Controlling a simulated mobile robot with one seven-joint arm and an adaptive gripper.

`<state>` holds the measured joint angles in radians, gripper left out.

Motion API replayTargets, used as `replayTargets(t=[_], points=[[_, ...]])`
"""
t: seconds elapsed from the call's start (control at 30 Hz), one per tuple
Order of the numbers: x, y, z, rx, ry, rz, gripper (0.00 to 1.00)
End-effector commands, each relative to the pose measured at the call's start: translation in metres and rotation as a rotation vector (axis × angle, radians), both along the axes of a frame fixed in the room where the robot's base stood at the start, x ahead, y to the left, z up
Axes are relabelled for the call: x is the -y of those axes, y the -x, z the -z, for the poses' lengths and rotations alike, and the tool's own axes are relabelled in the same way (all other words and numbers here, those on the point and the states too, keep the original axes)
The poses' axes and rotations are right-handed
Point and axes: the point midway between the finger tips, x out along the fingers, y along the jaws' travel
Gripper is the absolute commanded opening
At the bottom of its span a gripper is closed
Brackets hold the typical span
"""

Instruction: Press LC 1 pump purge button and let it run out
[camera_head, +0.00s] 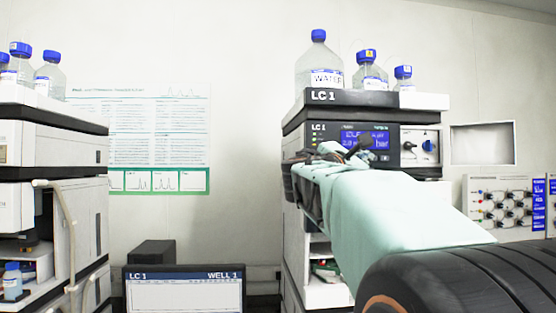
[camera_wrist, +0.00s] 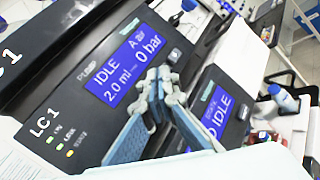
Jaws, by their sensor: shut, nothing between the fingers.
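The LC 1 stack (camera_head: 333,97) stands right of centre in the head view. Its pump panel has a blue pump display (camera_head: 352,137), partly covered by my gripper (camera_head: 354,149). In the wrist view the pump display (camera_wrist: 122,68) reads IDLE, 2.0 ml and 0 bar, with part of the text hidden. My gripper (camera_wrist: 158,75) is shut and empty, its fingertips in front of the panel at the display's lower right edge. I cannot tell whether they touch it.
Bottles, one labelled WATER (camera_head: 324,74), stand on top of the stack. A second display (camera_wrist: 216,108) reads IDLE. Another stack (camera_head: 52,155) is at left, with an LC 1 monitor (camera_head: 184,276) between. A knobbed panel (camera_head: 500,204) is at right.

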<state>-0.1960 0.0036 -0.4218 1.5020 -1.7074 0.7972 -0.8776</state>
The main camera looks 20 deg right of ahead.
Motion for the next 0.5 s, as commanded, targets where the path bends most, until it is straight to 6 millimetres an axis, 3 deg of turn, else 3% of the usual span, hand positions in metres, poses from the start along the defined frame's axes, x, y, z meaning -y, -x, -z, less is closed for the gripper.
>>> replayTargets(t=[0.5], points=[[0.0013,-0.0045,-0.0005,0.000,0.001,0.001,0.00]])
